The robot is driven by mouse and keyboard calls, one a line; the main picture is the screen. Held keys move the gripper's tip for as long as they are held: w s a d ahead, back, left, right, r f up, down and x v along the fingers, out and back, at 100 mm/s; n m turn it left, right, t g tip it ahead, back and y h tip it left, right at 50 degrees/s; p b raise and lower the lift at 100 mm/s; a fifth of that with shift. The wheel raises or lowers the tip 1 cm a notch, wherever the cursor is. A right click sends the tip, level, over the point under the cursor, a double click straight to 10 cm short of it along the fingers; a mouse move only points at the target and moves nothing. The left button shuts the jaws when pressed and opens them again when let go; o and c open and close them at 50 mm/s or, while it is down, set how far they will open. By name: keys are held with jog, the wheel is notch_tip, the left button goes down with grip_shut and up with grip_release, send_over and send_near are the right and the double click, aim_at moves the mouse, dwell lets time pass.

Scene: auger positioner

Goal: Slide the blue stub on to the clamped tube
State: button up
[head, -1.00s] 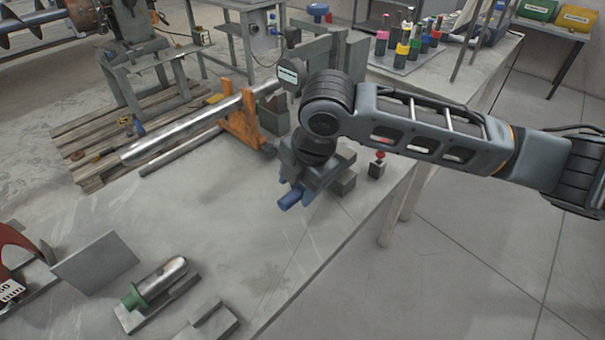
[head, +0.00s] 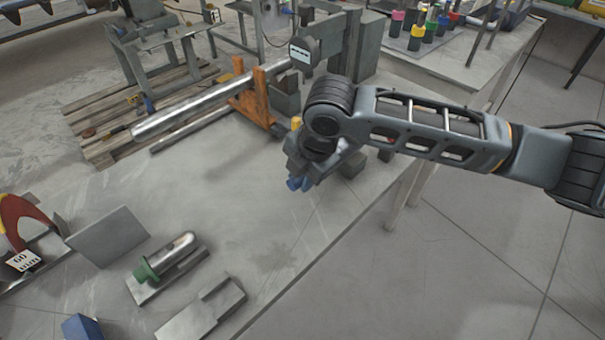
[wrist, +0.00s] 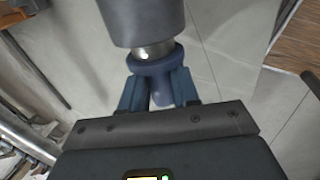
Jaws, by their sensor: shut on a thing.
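In the wrist view my gripper (wrist: 160,90) is shut on the blue stub (wrist: 155,66), with a blue finger at each side of it. A bright metal neck rises from its blue collar to a wide grey cylinder (wrist: 143,20); I cannot tell whether that cylinder is part of the stub. In the head view the stub (head: 298,184) shows as a small blue end below my gripper (head: 303,172), mostly hidden. The long silver tube (head: 190,107) slopes across an orange V-stand (head: 252,97), left of my gripper. Its far end lies near the grey post, and I see no contact with the stub.
A green-collared metal piece (head: 148,270) and grey plates lie on the front of the table. A blue block (head: 82,328) is at the bottom edge. The middle of the table is clear.

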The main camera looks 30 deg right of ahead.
grip_shut()
jog(key=shift+r+p, duration=0.2)
jog(key=shift+p, duration=0.1)
dwell(1.8)
